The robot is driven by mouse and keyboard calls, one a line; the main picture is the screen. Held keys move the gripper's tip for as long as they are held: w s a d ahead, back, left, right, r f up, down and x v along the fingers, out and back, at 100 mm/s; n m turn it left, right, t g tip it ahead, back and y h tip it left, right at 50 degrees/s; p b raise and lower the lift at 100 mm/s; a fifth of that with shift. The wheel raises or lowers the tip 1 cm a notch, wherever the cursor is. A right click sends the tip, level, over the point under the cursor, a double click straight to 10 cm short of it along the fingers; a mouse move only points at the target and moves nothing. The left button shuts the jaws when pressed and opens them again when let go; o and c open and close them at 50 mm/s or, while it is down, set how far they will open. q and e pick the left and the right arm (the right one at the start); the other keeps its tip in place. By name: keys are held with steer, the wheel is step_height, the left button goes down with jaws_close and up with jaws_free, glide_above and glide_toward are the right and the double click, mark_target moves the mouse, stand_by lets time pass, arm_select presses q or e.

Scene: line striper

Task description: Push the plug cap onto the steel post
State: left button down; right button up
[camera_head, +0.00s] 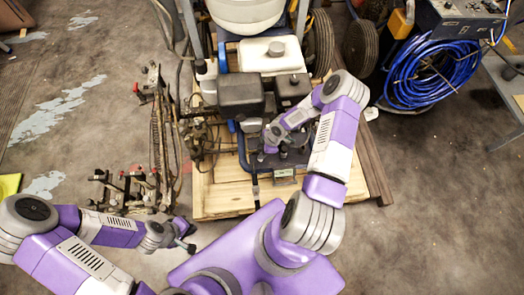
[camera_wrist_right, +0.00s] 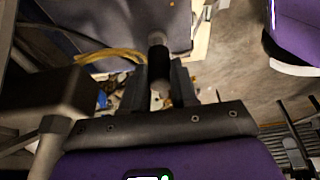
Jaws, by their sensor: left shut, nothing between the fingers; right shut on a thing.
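My right gripper (camera_head: 270,141) reaches down beside the engine of the line striper in the head view. In the right wrist view my right gripper (camera_wrist_right: 160,88) is shut on a dark cylindrical piece, which I take to be the plug cap (camera_wrist_right: 158,62). The cap stands between the two fingers, with a greyer end beyond them. I cannot pick out the steel post with certainty, nor tell whether the cap touches it. My left gripper (camera_head: 187,245) is shut and empty, low at the left, away from the machine.
The striper's black engine housing (camera_head: 240,95) and white tank (camera_head: 270,55) stand close to my right arm. A wooden pallet (camera_head: 225,200) lies beneath. Hoses and fittings (camera_head: 135,185) crowd the left. A blue hose coil (camera_head: 432,75) is at right. Floor is clear at lower right.

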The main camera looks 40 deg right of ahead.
steer(key=shift+f+b, duration=0.8)
steer(key=shift+f, duration=0.15)
steer(key=o, duration=1.1)
steer(key=shift+r, duration=0.1)
steer(key=shift+o, duration=1.4)
steer(key=p+v, duration=0.6)
steer(key=v, duration=0.1)
